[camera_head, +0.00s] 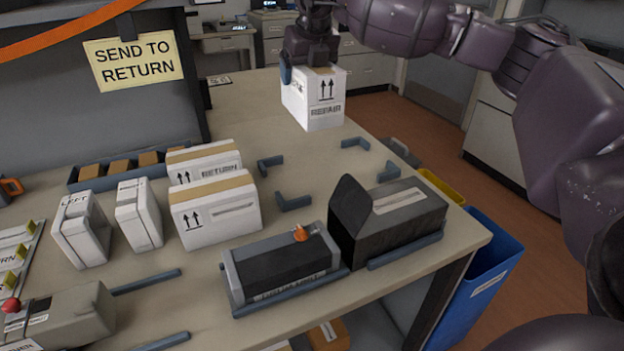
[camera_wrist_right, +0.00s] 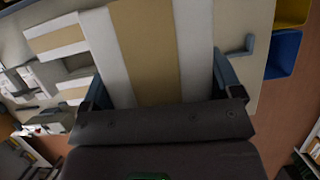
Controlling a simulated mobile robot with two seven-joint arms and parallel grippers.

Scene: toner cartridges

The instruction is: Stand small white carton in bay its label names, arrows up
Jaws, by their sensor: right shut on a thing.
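The small white carton (camera_head: 312,109) has a tan tape strip on top. Its facing side reads REPAIR, with two arrows pointing up. My right gripper (camera_head: 313,68) is shut on it from above, and the carton is upright near the table's far right edge. I cannot tell whether its base touches the table. The right wrist view shows its taped top (camera_wrist_right: 146,50) between the fingers. Blue corner brackets (camera_head: 293,202) mark an empty bay in front of it; I see no readable name on that bay. My left gripper is not in view.
Two white cartons with arrows, one reading RETURN (camera_head: 205,162), stand left of the brackets. Two narrower white boxes (camera_head: 139,214) stand further left. A SEND TO RETURN sign (camera_head: 134,60) hangs back left.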

